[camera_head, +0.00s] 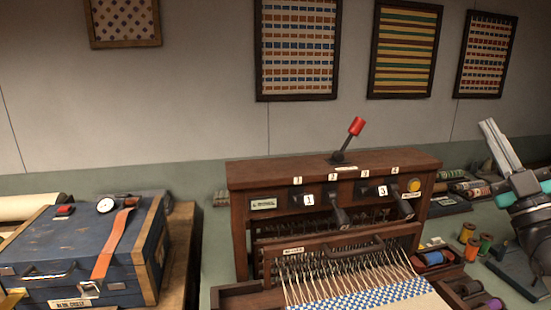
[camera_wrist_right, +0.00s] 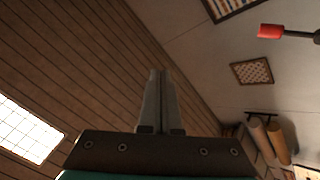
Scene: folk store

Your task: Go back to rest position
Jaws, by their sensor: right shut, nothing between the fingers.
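My right gripper (camera_head: 490,132) is raised at the right side of the head view, its two grey fingers together and pointing up, with nothing between them. In the right wrist view the shut fingers (camera_wrist_right: 160,85) point at the ceiling and upper wall. The gripper is to the right of the wooden loom (camera_head: 335,172) and apart from it. A red-knobbed lever (camera_head: 356,127) stands on top of the loom, tilted to the right; its red knob also shows in the right wrist view (camera_wrist_right: 270,31). My left gripper is not in view.
A blue case (camera_head: 70,245) with an orange strap (camera_head: 112,245) stands on the left. Thread spools (camera_head: 467,233) and a small compartment box (camera_head: 440,262) lie right of the loom, below my right arm. Framed textiles (camera_head: 299,48) hang on the wall behind.

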